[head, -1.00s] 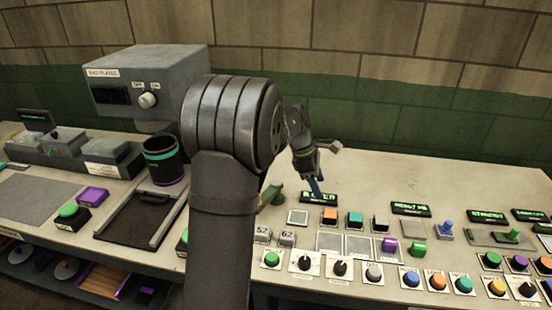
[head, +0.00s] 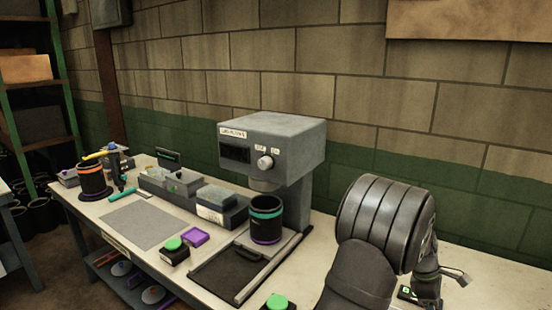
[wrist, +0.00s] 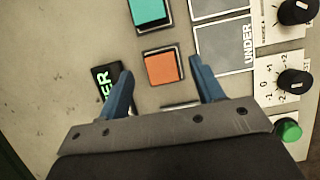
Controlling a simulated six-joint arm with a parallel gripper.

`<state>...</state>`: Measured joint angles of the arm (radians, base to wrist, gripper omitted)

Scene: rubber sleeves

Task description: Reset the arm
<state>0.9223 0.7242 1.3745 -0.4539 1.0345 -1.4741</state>
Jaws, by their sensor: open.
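My gripper (wrist: 160,75) is open and empty in the wrist view. Its two blue fingers spread over the control panel, on either side of an orange square button (wrist: 161,68). The left finger overlaps a black display (wrist: 108,80) with green letters. In the head view my arm stands at the lower right. My wrist shows partly behind the big grey joint, and the fingertips cannot be made out there.
A teal button (wrist: 148,12), black knobs (wrist: 295,82) and a green button (wrist: 288,130) surround the fingers. A grey press-like machine (head: 272,145) stands left of my arm, with a black sleeve (head: 266,222) ringed in teal and purple below its head. Another ringed cup (head: 92,180) stands far left.

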